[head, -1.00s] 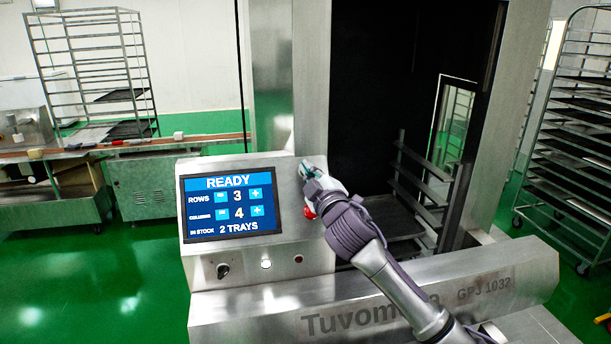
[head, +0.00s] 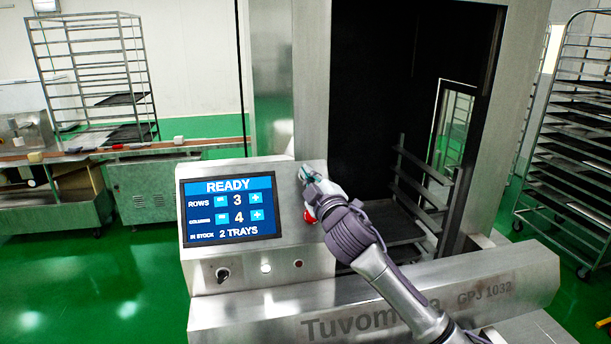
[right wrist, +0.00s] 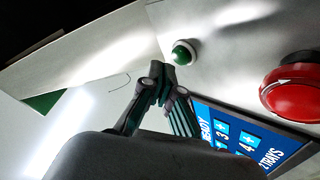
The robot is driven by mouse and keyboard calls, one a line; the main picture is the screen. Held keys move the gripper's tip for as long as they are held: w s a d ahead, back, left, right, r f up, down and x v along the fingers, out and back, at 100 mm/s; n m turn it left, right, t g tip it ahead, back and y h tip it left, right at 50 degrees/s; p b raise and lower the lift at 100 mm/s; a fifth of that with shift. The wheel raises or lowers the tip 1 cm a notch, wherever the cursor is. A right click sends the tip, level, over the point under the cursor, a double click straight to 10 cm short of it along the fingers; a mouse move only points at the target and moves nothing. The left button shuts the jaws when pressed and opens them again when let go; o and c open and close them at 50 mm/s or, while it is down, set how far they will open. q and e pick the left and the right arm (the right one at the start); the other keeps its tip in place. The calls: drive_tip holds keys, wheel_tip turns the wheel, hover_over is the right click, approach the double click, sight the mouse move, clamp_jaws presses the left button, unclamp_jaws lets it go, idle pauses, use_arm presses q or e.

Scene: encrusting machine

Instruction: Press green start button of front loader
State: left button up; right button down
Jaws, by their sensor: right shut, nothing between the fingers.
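The front loader's control panel (head: 255,172) faces me. The green start button (right wrist: 184,53) shows in the right wrist view as a small green dome in a pale ring. In the head view my right gripper hides it or blends with it. My right gripper (head: 306,173) is at the panel's upper right. It is shut and empty, and its fingertips (right wrist: 164,78) are just beside the green button in the wrist view. I cannot tell whether they touch it. My left gripper is not in view.
A large red button (head: 309,214) sits just below my right gripper. The screen (head: 231,207) reads READY, 3 rows, 4 columns, 2 trays. A black knob (head: 223,271) and small round controls are lower on the panel. The dark loader opening (head: 375,90) is behind my arm.

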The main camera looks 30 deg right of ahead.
drive_tip(key=shift+w+f, duration=0.1)
idle(0.4)
drive_tip(key=shift+w+d+f, duration=0.1)
drive_tip(key=shift+w, duration=0.15)
drive_tip(key=shift+w+f, duration=0.25)
drive_tip(key=shift+w, duration=0.05)
idle(0.8)
drive_tip(key=shift+s+r, duration=0.1)
drive_tip(key=shift+s+r+p, duration=0.3)
drive_tip(key=shift+s, duration=0.2)
idle(0.4)
